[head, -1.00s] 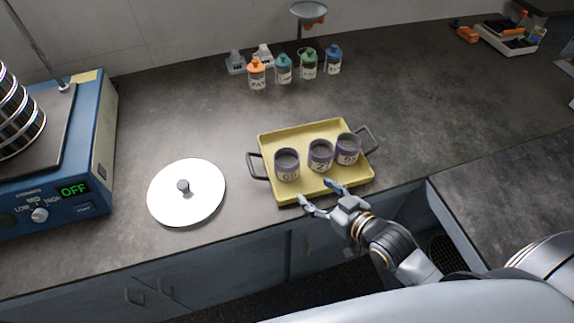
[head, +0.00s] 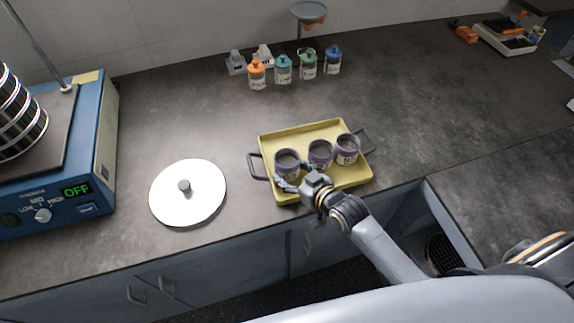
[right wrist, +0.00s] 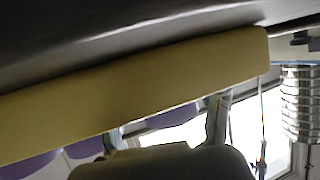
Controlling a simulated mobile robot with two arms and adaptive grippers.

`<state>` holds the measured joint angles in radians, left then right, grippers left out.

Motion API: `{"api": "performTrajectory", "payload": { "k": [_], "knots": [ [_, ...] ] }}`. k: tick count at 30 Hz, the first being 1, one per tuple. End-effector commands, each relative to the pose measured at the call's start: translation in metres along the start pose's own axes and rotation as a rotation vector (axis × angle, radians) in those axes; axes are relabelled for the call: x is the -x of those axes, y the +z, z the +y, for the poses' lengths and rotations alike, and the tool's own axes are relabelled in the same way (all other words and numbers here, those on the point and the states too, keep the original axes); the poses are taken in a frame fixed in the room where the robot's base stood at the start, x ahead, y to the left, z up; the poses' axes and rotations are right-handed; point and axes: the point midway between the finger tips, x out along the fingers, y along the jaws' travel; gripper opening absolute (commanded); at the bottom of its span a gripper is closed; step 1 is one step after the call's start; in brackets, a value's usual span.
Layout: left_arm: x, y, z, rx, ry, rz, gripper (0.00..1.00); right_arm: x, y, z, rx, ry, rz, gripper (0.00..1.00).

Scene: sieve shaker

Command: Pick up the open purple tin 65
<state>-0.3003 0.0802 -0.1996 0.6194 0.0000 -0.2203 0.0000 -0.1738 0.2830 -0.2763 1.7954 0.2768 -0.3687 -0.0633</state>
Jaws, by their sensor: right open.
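Three open purple tins with dark contents stand in a row on a yellow tray (head: 330,130) in the head view. The leftmost tin (head: 287,158) has its lower front and label mostly hidden by my right gripper; an earlier frame shows a label there that looks like 65. The middle tin (head: 320,151) and the right tin (head: 347,146) stand beside it. My right gripper (head: 291,178) is open at the front of the leftmost tin, one finger to its left front, the other near the gap to the middle tin. Contact cannot be told. My left gripper is not in view.
A white round lid (head: 205,195) lies left of the tray. The blue shaker (head: 95,150) reading OFF stands at far left. Several small bottles (head: 284,70) stand behind the tray. The tray has dark handles.

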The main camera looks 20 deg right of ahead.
Motion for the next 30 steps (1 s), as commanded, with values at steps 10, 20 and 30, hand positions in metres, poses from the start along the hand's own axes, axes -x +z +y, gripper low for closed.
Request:
{"api": "performTrajectory", "payload": {
  "k": [10, 20, 30],
  "knots": [
    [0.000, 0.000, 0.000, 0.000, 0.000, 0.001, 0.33, 0.001, -0.001, 0.000, 0.000, 0.000, 0.001, 0.23],
    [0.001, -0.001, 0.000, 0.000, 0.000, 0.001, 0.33, 0.003, -0.008, 0.000, -0.001, 0.000, 0.003, 0.23],
    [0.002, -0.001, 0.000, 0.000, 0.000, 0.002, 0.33, 0.044, -0.046, -0.008, -0.001, -0.001, 0.004, 0.23]
  ]
}}
